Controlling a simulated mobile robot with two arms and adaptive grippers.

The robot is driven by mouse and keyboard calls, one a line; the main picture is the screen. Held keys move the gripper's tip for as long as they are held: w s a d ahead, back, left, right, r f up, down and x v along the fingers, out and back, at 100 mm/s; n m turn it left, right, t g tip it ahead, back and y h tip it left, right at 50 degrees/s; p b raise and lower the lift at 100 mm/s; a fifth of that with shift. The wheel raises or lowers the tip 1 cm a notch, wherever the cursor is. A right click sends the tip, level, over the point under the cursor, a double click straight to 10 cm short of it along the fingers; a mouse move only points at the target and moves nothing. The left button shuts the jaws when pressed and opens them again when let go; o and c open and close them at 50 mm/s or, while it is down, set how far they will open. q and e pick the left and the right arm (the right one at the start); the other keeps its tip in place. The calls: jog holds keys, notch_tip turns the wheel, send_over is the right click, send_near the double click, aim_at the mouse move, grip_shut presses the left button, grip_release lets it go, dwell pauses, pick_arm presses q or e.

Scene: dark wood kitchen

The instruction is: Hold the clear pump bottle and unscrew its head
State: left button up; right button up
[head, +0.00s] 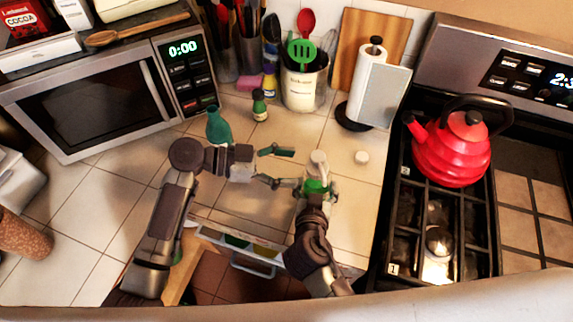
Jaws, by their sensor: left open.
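A small pale item (318,160), which looks like the top of the clear pump bottle, shows just beyond my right gripper (317,186). The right fingers are around or directly in front of its lower part and hide most of it. I cannot tell how firmly they close on it. My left gripper (276,166) is open and empty. Its two fingers point right toward the pale item, with a small gap between. A small white round piece (361,157) lies apart on the counter to the right; I cannot tell what it is.
A teal bottle (219,128) stands behind my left wrist, and a small green bottle (260,106) farther back. A paper towel holder (368,86), utensil crock (304,88) and microwave (105,92) line the back. A red kettle (452,150) sits on the stove. An open drawer (240,243) is in front.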

aim_at(308, 169)
pick_arm(q)
jog(key=shift+s+d, duration=0.15)
jog(key=shift+d, duration=0.2)
jog(key=shift+x, duration=3.15)
